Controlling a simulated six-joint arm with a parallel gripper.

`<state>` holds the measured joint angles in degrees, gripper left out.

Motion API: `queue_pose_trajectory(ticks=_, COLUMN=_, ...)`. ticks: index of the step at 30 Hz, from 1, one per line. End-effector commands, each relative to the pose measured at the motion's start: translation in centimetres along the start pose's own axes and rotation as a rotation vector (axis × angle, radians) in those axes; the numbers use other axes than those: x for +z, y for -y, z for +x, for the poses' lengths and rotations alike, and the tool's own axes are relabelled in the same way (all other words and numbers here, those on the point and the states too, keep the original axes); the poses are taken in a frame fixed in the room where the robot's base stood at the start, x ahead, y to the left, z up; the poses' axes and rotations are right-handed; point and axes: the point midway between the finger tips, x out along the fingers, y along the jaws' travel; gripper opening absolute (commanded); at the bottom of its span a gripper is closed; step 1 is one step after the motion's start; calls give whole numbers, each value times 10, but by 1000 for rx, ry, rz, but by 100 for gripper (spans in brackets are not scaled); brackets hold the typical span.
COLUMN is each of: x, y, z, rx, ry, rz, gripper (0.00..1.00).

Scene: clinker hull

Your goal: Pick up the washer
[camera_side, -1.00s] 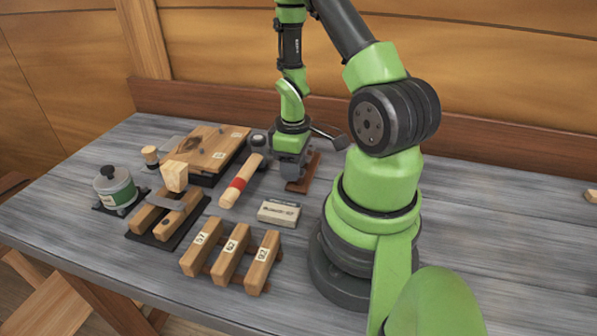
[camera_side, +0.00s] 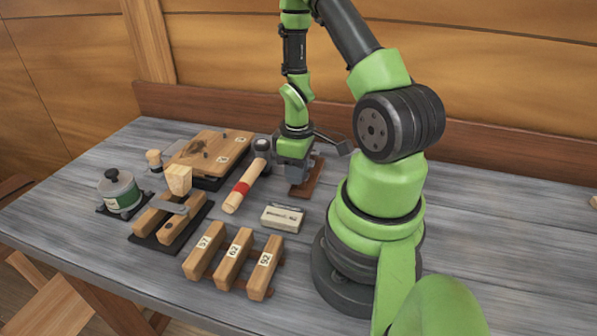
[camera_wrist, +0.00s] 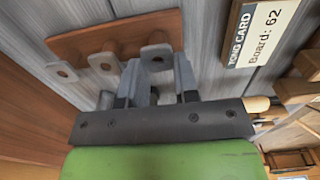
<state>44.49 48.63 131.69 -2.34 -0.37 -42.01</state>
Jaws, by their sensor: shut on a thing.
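In the wrist view the washer (camera_wrist: 157,54), a grey rounded plate with a dark hole, sits between the fingers of my gripper (camera_wrist: 156,80). My gripper is shut on it. The washer is close against a reddish-brown wooden rack (camera_wrist: 82,42); I cannot tell whether it is clear of its peg. Two similar plates (camera_wrist: 62,72) (camera_wrist: 103,62) are on the rack to the left. In the side view my gripper (camera_side: 293,162) is low beside the rack (camera_side: 306,182), and its fingers and the washer are hidden there.
A wooden board (camera_side: 208,150), a small labelled box (camera_side: 282,218), numbered wooden blocks (camera_side: 235,258) and a green-labelled pot (camera_side: 120,192) stand further off. The bench's right side is mostly clear.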

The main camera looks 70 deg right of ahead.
Motion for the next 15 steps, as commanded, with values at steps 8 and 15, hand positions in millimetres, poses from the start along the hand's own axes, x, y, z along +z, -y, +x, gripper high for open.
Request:
queue_pose_trajectory(ticks=8, x=-1, y=-1, z=-33, rx=5, ry=-5, rz=2, gripper=6)
queue_pose_trajectory(ticks=15, x=-1, y=-1, z=-76, rx=5, ry=-5, rz=1, gripper=6)
